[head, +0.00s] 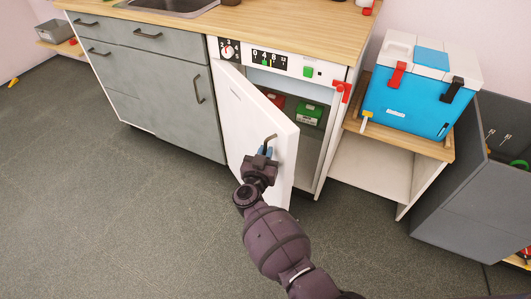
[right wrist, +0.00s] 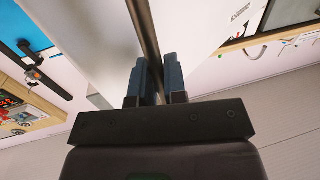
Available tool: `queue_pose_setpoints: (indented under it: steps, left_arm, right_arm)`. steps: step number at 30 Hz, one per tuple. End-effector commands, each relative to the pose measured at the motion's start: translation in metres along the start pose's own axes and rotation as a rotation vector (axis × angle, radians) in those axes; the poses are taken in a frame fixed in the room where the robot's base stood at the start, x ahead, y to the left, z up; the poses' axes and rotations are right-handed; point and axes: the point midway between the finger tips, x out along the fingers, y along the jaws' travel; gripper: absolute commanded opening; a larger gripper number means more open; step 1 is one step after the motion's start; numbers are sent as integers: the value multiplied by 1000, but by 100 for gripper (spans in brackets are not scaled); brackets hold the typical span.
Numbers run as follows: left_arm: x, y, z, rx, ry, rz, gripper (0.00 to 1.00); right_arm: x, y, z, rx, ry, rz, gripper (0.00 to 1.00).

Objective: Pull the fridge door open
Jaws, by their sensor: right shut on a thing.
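The white fridge door (head: 245,118) stands partly open in the head view, hinged so that its free edge swings out toward me. Its dark bar handle (head: 271,138) sits near the door's free edge. My right gripper (head: 264,153) is at this handle. In the right wrist view the two blue fingertips (right wrist: 159,80) are closed around the handle bar (right wrist: 146,35). Inside the fridge opening a green box (head: 308,113) and a red item (head: 275,100) show; the door hides the rest. My left gripper is not in view.
A grey cabinet (head: 160,85) with a wooden counter (head: 285,32) stands left of the fridge. A blue cooler (head: 408,103) rests on a low shelf (head: 375,138) at the right. The floor (head: 110,210) before the cabinet is clear.

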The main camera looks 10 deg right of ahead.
Motion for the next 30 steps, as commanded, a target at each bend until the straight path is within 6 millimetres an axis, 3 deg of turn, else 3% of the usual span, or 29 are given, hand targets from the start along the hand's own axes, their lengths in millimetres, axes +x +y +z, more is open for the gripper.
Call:
queue_pose_setpoints:
  steps: [17, 18, 22, 30]
  left_arm:
    - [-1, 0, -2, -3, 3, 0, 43]
    - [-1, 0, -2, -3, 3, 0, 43]
    - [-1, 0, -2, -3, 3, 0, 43]
    - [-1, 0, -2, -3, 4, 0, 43]
  right_arm:
    - [1, -2, -2, 2, 2, -4, 0]
    - [1, -2, -2, 2, 3, -4, 17]
    - [0, -2, -2, 2, 2, -3, 36]
    - [0, -1, -1, 1, 1, -1, 36]
